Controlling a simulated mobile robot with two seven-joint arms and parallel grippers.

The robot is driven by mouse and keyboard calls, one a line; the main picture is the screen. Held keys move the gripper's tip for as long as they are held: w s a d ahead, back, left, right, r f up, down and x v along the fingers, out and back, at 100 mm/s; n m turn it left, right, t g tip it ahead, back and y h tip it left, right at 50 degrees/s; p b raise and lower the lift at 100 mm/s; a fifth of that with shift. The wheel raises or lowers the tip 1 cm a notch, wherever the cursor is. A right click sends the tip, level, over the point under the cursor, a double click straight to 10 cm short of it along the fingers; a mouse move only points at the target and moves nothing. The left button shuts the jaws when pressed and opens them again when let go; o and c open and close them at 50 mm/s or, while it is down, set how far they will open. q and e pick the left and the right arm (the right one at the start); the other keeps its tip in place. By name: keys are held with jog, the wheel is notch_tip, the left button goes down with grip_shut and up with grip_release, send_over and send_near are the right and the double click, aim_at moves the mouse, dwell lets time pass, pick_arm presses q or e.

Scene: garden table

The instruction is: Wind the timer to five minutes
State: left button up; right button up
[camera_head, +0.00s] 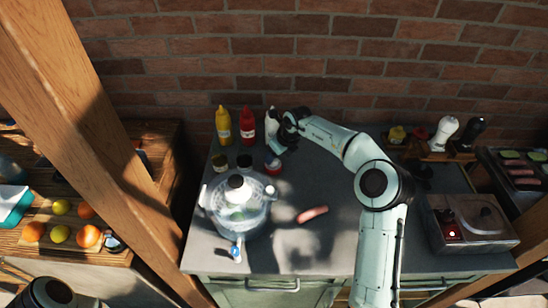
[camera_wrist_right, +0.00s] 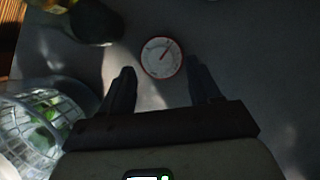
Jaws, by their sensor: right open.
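The timer (camera_wrist_right: 161,58) is a round dial with a white face, a red rim and a red pointer toward the upper right. It stands on the dark worktop, and in the head view it is a small red and white thing (camera_head: 273,167) behind the glass bowl. My right gripper (camera_wrist_right: 162,83) is open, its two dark fingers apart and empty. In the wrist view the timer shows between and just beyond the fingertips; I cannot tell the height gap. My left gripper is not in view.
A glass bowl with a lid (camera_head: 238,205) stands close to the timer, at the left of the worktop (camera_head: 300,250). Yellow (camera_head: 223,125) and red (camera_head: 247,126) bottles and small jars (camera_head: 220,163) stand behind it. A sausage (camera_head: 313,214) lies to the right.

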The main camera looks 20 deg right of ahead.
jog(key=shift+x, duration=1.75)
jog(key=c, duration=1)
